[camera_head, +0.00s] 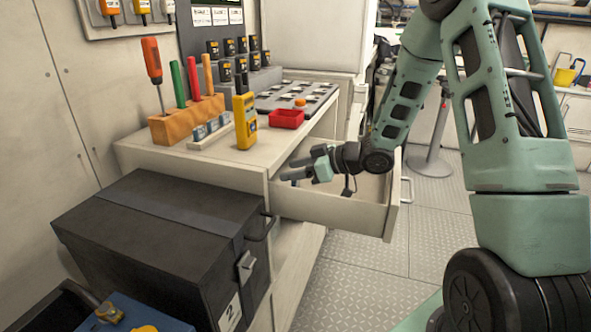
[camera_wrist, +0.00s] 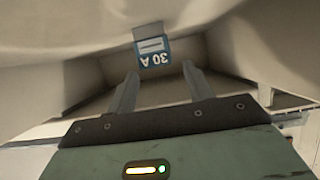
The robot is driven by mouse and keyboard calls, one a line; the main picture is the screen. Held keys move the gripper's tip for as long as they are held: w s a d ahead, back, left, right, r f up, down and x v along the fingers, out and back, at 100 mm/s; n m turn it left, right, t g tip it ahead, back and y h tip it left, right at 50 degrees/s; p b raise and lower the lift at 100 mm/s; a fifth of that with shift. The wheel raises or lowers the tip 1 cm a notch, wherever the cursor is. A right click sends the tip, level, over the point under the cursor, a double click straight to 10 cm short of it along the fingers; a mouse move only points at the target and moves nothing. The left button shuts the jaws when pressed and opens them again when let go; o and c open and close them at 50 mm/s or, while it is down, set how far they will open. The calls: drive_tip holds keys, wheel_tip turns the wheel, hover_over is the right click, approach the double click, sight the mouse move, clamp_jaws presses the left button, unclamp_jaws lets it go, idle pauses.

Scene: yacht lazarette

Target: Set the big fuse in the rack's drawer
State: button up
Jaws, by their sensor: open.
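The rack's drawer (camera_head: 335,213) is pulled open below the countertop. My gripper (camera_head: 303,167) reaches into the drawer from above its front end, fingers toward its back left. In the wrist view my gripper (camera_wrist: 160,72) has its two fingers spread with nothing between them. A blue and grey fuse marked "30 A" (camera_wrist: 153,50) appears upside down just beyond the fingertips, apart from both. It seems to be inside the drawer, but its exact contact with the drawer floor is unclear. In the head view this fuse is not clearly visible.
The countertop (camera_head: 190,165) holds a small fuse holder (camera_head: 208,133), a yellow meter (camera_head: 245,120), a red tray (camera_head: 286,118) and a wooden tool block (camera_head: 185,120). A black case (camera_head: 150,235) stands at front left.

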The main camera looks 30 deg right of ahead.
drive_tip(key=shift+r, duration=0.25)
drive_tip(key=shift+r+p+v, duration=0.2)
drive_tip(key=shift+p+v, duration=0.35)
drive_tip(key=shift+v, duration=1.4)
drive_tip(key=shift+r+p+v, duration=0.15)
drive_tip(key=shift+p+v, duration=0.35)
drive_tip(key=shift+v, duration=1.45)
drive_tip(key=shift+w+a, duration=0.15)
